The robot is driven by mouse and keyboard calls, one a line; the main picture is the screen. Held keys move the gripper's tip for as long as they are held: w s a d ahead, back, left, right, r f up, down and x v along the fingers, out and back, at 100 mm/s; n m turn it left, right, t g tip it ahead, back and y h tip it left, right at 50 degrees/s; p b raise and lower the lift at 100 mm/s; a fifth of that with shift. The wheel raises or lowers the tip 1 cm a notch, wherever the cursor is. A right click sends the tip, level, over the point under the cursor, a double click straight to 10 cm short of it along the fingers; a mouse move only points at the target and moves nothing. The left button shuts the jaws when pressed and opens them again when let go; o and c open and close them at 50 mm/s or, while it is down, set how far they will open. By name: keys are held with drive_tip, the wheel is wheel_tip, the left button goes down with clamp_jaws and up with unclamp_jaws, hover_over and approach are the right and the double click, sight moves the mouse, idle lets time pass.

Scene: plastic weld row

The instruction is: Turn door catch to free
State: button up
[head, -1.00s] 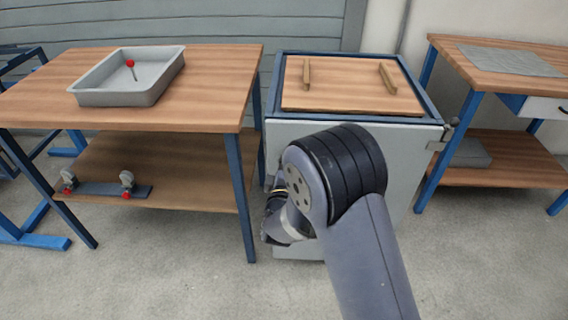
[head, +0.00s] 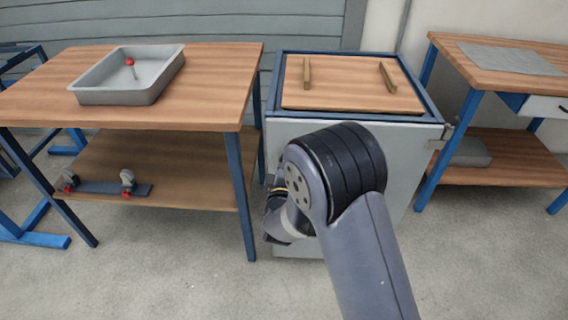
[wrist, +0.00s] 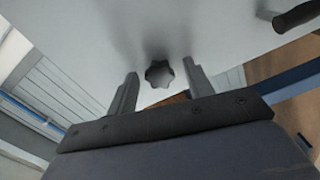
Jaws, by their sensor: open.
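The door catch shows as a dark lobed knob (wrist: 159,74) on the pale grey door (wrist: 100,40) in the wrist view. My gripper (wrist: 160,69) is open, with one finger on each side of the knob. Small gaps show between the fingers and the knob; I cannot tell how far the fingertips are from the door face. In the head view the grey door (head: 408,160) is the front of a blue-framed cabinet. My arm hides the knob there and covers much of the door.
A dark bar handle (wrist: 297,15) stands out from the door at the upper right of the wrist view. A wooden workbench (head: 215,75) with a grey tray (head: 145,92) is left of the cabinet. Another bench (head: 450,50) stands right. Concrete floor in front is clear.

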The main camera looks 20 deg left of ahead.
drive_tip(key=p+v, duration=0.1)
drive_tip(key=v, duration=0.9)
drive_tip(key=shift+s, duration=0.4)
drive_tip(key=b+x, duration=0.1)
drive_tip(key=x, duration=1)
drive_tip(key=shift+d, duration=0.1)
drive_tip(key=shift+s, duration=0.1)
